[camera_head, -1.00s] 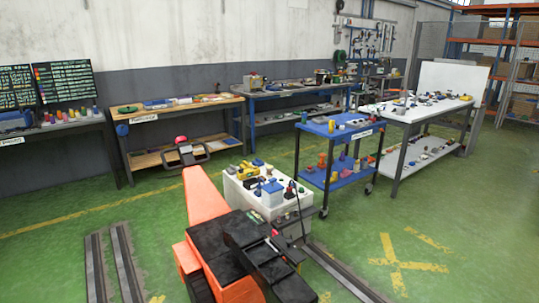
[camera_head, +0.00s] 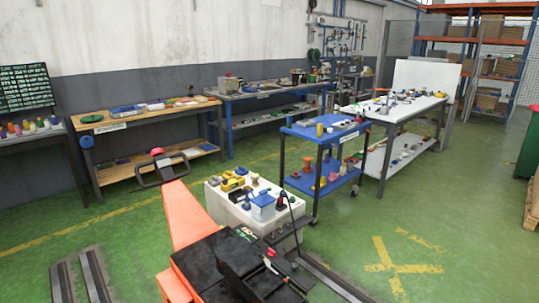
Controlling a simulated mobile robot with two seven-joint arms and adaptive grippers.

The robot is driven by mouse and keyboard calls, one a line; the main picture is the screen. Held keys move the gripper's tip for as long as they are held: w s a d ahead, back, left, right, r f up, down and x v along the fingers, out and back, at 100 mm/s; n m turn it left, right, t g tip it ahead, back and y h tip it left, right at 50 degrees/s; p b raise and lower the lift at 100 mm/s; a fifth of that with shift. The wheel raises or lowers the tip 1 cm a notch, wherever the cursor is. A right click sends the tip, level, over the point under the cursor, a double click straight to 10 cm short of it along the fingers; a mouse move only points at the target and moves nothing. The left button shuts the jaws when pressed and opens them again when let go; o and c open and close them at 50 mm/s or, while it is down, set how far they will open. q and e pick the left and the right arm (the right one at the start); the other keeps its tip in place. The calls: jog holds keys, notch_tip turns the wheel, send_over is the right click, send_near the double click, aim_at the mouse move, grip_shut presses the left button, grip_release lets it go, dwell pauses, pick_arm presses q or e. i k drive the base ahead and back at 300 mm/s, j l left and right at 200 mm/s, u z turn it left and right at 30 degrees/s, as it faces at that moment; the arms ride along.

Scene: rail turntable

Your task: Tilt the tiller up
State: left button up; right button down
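The tiller shows as a black loop handle (camera_head: 163,172) with a red top, at the far end of an orange machine. The machine's long orange body (camera_head: 184,216) runs from the bottom of the head view up toward the handle. Black covers (camera_head: 212,262) lie over its near part. The handle stands in front of the wooden workbench. I cannot tell the tiller's exact tilt or where it is hinged. Neither of my grippers is recognisable in the view.
A white block-like stand (camera_head: 226,211) loaded with small objects is close to the machine's right side. A blue trolley (camera_head: 318,186) stands behind it. A wooden workbench (camera_head: 160,118) is along the wall. Rails (camera_head: 93,276) cross the green floor. Open floor lies at the right.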

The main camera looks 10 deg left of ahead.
aim_at(188, 222)
jog(key=i+j, duration=0.3)
jog(key=j, duration=0.25)
jog(key=i+j, duration=0.25)
jog(key=j, duration=0.3)
jog(key=i+j, duration=0.3)
jog(key=j, duration=0.2)
jog(key=i+j, duration=0.25)
jog(key=j, duration=0.3)
jog(key=i+j, duration=0.3)
jog(key=j, duration=0.25)
jog(key=i+j, duration=0.25)
jog(key=j, duration=0.3)
jog(key=i+j, duration=0.3)
jog(key=j, duration=0.25)
jog(key=i+j, duration=0.3)
jog(key=j, duration=0.25)
